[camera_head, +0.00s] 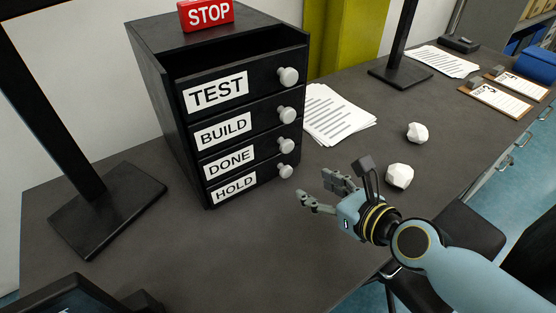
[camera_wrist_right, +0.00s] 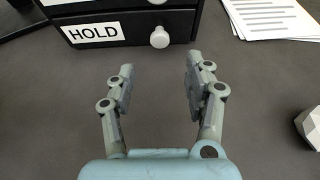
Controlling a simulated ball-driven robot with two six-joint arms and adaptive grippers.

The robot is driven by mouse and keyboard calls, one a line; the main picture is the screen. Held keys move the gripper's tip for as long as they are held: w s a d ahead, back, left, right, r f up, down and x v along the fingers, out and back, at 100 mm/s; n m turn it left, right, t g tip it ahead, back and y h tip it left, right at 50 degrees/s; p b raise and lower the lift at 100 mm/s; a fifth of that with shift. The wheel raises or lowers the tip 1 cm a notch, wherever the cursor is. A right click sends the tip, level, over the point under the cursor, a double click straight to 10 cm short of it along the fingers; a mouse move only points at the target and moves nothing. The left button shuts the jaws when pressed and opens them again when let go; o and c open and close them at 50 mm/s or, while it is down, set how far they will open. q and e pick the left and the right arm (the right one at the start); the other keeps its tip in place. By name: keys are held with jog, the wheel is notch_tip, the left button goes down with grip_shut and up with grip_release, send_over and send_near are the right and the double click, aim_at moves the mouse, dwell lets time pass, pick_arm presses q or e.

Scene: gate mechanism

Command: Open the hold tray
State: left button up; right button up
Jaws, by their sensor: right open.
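A black drawer unit (camera_head: 155,90) stands on the dark desk with trays labelled TEST, BUILD, DONE and HOLD, each with a white round knob on its right side. The hold tray (camera_head: 214,191) is the lowest and is shut. My left gripper is not in view.
A red STOP block (camera_head: 206,14) sits on top of the unit. Paper sheets (camera_head: 337,115) lie right of it. Two crumpled white lumps (camera_head: 400,176) (camera_head: 417,133) lie near my right gripper. Black stands (camera_head: 105,208) (camera_head: 398,76) rise from the desk. The desk before the unit is clear.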

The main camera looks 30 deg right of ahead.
aim_at(288, 172)
jog(key=b+x, duration=0.1)
jog(key=x, duration=0.5)
jog(key=b+x, duration=0.1)
jog(key=x, duration=0.2)
jog(key=shift+w+a+f, duration=0.1)
jog(key=shift+w, duration=0.25)
jog(key=shift+w+f+b, duration=0.1)
jog(key=shift+w+b, duration=0.2)
jog(key=shift+w, duration=0.1)
jog(key=shift+c, duration=0.2)
jog(key=c, duration=0.4)
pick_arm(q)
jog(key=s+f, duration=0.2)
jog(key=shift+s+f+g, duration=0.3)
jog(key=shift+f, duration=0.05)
pick_arm(e)
grip_shut()
